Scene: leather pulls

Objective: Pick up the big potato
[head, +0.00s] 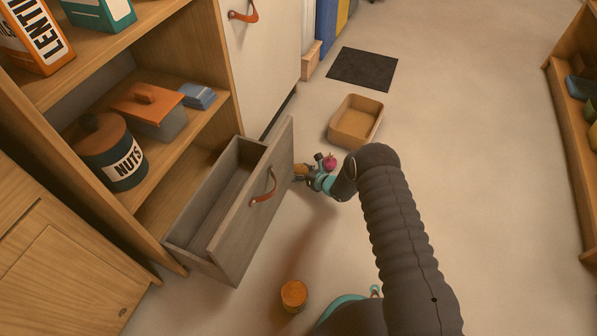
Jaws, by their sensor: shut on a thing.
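A small tan-brown lump that looks like the potato (300,169) shows just past the right end of the open drawer's front. My gripper (304,173) is shut on it; the fingers are small and partly hidden by the dark, teal-marked wrist. I cannot tell its size against other potatoes, as no other potato shows. I cannot tell whether it touches the floor or is held above it.
A grey drawer (226,222) with a leather pull (264,187) stands open, its visible inside empty. A magenta round thing (330,161) is beside my wrist. A tan bin (355,121) stands beyond. An orange-topped cylinder (294,295) is on the floor. Floor at right is clear.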

